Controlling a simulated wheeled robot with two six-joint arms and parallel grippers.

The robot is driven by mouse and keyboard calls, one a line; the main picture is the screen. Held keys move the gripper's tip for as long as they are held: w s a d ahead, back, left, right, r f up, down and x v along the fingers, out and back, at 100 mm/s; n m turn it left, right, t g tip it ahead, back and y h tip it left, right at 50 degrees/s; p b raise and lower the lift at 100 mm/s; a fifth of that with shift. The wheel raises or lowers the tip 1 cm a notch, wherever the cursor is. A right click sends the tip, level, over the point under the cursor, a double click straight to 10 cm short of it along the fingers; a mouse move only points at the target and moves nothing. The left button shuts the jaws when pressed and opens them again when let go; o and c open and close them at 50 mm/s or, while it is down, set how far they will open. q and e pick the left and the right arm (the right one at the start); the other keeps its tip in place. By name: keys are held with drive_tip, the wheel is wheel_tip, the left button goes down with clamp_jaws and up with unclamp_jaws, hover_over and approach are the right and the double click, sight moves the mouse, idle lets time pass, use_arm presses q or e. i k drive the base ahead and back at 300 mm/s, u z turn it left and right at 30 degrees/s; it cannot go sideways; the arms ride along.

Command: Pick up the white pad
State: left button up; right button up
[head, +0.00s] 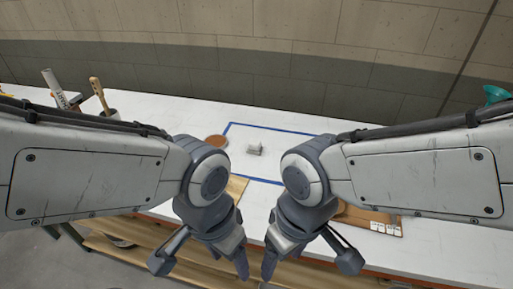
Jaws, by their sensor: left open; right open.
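A small white-grey block that looks like the white pad (254,149) lies on the white table, inside a blue-outlined rectangle (290,130). My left gripper (205,268) is open and empty, in front of the table at the lower middle. My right gripper (306,266) is open and empty just to its right. Both grippers are nearer to me than the pad and apart from it. The pad is not covered by either arm.
A round brown disc (215,141) lies left of the pad. A brown board with white labels (370,217) lies at the right front edge, partly behind my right arm. Brushes in a holder (97,90) stand at the back left. A teal object (496,94) shows at the far right.

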sight(255, 147)
drive_tip(key=u, duration=0.45)
drive_tip(key=k, duration=0.55)
drive_tip(key=u, duration=0.85)
drive_tip(key=i, duration=1.15)
drive_tip(key=z, duration=1.1)
drive_tip(key=i, duration=0.6)
drive_tip(key=z, duration=0.7)
